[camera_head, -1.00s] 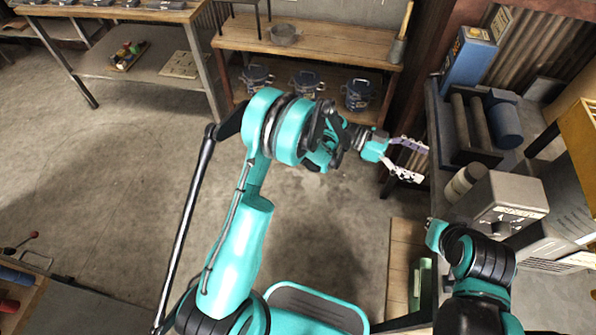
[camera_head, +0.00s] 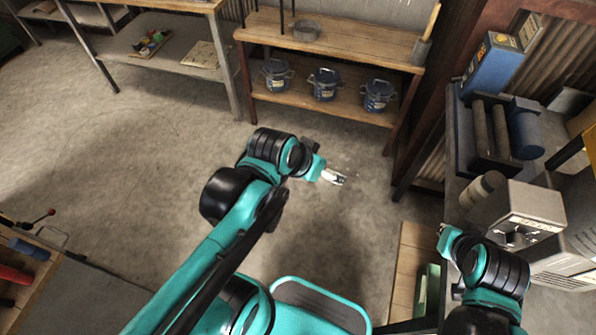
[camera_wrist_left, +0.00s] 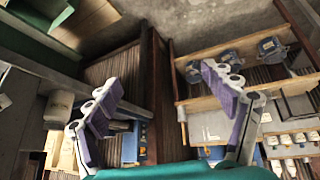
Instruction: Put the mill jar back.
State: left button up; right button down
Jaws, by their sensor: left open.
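A cream cylinder with a dark band (camera_head: 482,190), which looks like the mill jar, lies on the right-hand bench beside a grey box-shaped machine. A pale cylinder also shows at the left of the left wrist view (camera_wrist_left: 58,108). A dark roller rack (camera_head: 492,135) with a blue drum (camera_head: 527,130) stands behind it on the bench. My left gripper (camera_head: 338,178) is over the open floor, well left of the bench. Its fingers are spread and empty in the left wrist view (camera_wrist_left: 162,82). My right gripper (camera_head: 443,230) is beside the bench's near part; its jaws are too small to read.
A wooden shelf unit (camera_head: 345,50) at the back holds several blue-lidded pots (camera_head: 325,84) on its lower board. A blue box (camera_head: 490,65) stands at the bench's far end. The grey machine (camera_head: 520,215) is close to my right arm.

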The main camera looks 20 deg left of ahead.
pick_arm(q)
jog(key=s+a, duration=0.1)
jog(key=s+a+n+y, duration=0.1)
jog(key=a, duration=0.1)
jog(key=s+a+y, duration=0.1)
jog(key=shift+a+f+n+t, duration=0.15)
jog(key=shift+f+n+t, duration=0.15)
jog(key=shift+t, duration=0.1)
dwell(0.9)
